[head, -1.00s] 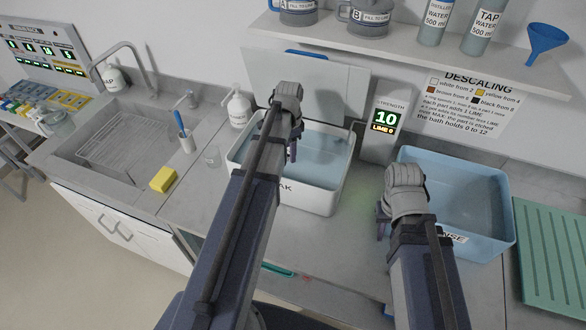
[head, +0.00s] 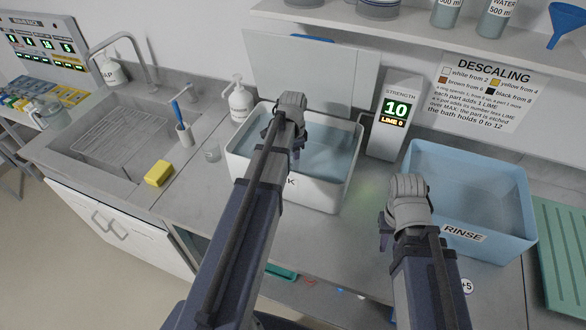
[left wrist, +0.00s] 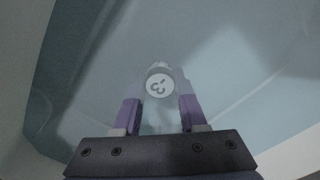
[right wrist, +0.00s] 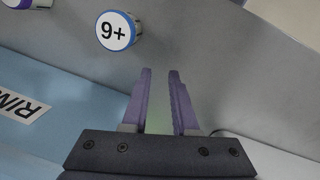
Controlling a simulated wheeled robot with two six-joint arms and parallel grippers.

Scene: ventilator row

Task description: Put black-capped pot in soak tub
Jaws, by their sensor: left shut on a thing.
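The white soak tub (head: 334,193), holding bluish water, stands mid-counter; my left arm covers part of its label. My left gripper (head: 296,150) is over the tub. In the left wrist view its purple fingers (left wrist: 160,115) are on either side of a pale, see-through body with a round, marked white face (left wrist: 159,86), and it is shut on this. The water and tub walls lie around it. I cannot make out a black cap. My right gripper (head: 388,238) is in front of the blue rinse tub (head: 512,240); its fingers (right wrist: 161,75) are slightly apart and empty.
A display (head: 396,110) reads 10, LIME 0. Round white-topped pieces lie near my right gripper, one with a blue side (right wrist: 116,31). A shelf hangs above.

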